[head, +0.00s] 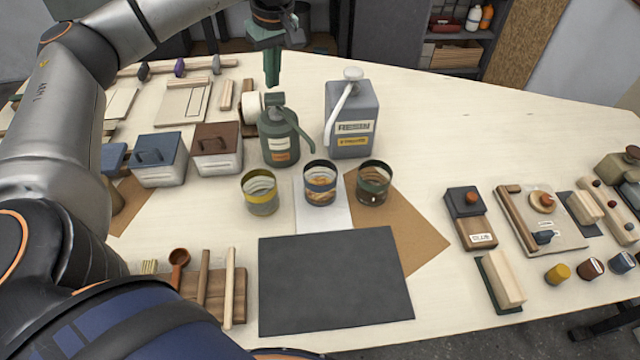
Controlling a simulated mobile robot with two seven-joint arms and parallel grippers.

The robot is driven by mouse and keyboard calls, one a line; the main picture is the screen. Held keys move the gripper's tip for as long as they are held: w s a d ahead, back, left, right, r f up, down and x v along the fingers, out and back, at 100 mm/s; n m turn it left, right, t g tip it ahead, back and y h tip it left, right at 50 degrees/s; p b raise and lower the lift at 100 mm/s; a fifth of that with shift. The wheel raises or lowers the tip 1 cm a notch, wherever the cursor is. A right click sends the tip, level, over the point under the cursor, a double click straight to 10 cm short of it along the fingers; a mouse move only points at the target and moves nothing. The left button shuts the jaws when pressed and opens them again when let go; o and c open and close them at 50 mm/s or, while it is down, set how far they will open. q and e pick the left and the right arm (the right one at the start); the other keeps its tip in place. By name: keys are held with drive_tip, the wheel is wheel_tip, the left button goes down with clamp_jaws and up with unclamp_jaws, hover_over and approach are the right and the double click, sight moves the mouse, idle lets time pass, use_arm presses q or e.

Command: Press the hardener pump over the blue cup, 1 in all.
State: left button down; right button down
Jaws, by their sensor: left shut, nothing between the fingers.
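The hardener pump is the dark green can (279,138) with a label, a pump head on top and a spout curving down to the right. The blue cup (320,183) has a dark blue rim and stands just right of and in front of the can. The spout's end is close to the cup's far rim. Some amber material shows in the cup. My left gripper (272,84) is shut and empty, pointing down just above the pump head. I cannot tell whether its tips touch the head. My right gripper is not in view.
A yellow-rimmed cup (260,192) and a green-rimmed cup (374,182) flank the blue cup. The grey resin can (352,120) stands right of the hardener. Lidded boxes (217,150) stand to its left. A dark mat (335,280) lies bare in front.

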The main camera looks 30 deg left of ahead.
use_arm(q)
drive_tip(key=v, duration=0.3)
drive_tip(key=a+v, duration=0.1)
drive_tip(key=v, duration=0.1)
drive_tip(key=shift+w+r, duration=0.15)
drive_tip(key=shift+r, duration=0.15)
idle(0.4)
